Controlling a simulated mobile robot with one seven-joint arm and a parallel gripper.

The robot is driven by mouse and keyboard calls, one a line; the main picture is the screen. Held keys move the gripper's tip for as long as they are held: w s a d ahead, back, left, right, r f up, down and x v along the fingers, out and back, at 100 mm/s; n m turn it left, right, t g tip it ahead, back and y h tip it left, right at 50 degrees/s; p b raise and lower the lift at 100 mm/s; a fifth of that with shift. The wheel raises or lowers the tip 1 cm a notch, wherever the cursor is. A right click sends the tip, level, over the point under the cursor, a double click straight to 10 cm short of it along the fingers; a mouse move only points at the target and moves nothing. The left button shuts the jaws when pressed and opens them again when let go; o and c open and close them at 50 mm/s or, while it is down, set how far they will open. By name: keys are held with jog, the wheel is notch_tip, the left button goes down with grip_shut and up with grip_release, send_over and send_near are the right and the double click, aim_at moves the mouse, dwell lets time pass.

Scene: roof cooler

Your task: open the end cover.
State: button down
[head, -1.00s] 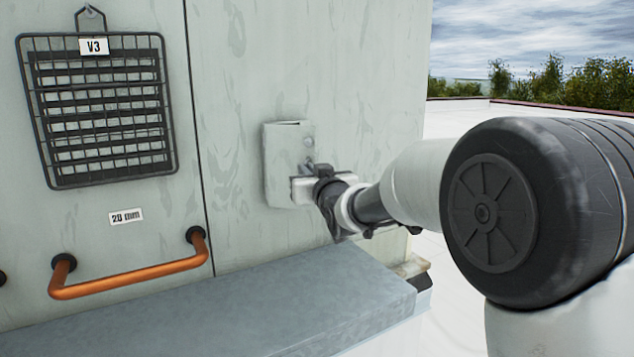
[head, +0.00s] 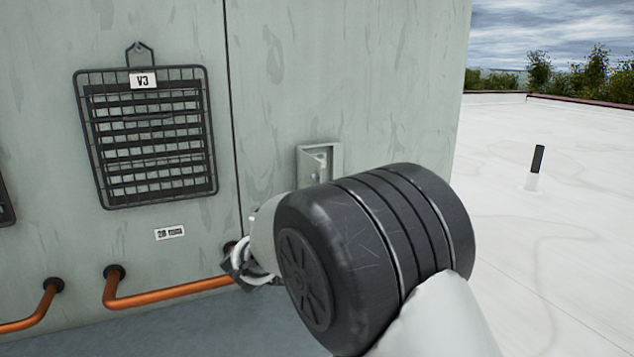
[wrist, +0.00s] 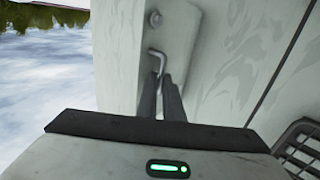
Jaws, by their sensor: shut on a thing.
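A small pale metal fitting (head: 335,160) with a raised rim is on the pale green wall panel (head: 400,90). An angled plate shows inside its rim. I cannot tell whether the fitting or the whole panel is the end cover. In the wrist view, a bent metal handle (wrist: 160,60) stands out from a grey plate (wrist: 182,35). My gripper (wrist: 162,82) has its two dark fingers together at the handle, shut on it. In the head view, my arm hides the fingers and the lower part of the fitting.
A black wire grille (head: 150,140) marked V3 hangs left of a vertical seam. Open white roof (head: 560,220) lies to the right, with a short black-topped post (head: 537,160).

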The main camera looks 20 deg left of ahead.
jog(key=shift+a+r+m+h+p, duration=0.5)
jog(key=shift+m+h+p, duration=0.1)
jog(key=shift+h+p, duration=0.35)
jog(key=shift+d+h, duration=0.15)
jog(key=shift+h, duration=0.1)
jog(key=c, duration=1.9)
grip_release()
jog(key=shift+w+f, duration=0.1)
jog(key=shift+w, duration=0.15)
jog(key=shift+s, duration=0.1)
jog(key=s+a, duration=0.1)
jog(key=s, duration=0.4)
jog(key=s+a, duration=0.1)
jog(key=s, duration=0.5)
jog(key=s+a+b, duration=0.1)
jog(key=s, duration=0.5)
jog(key=shift+s+f, duration=0.2)
jog(key=shift+f, duration=0.15)
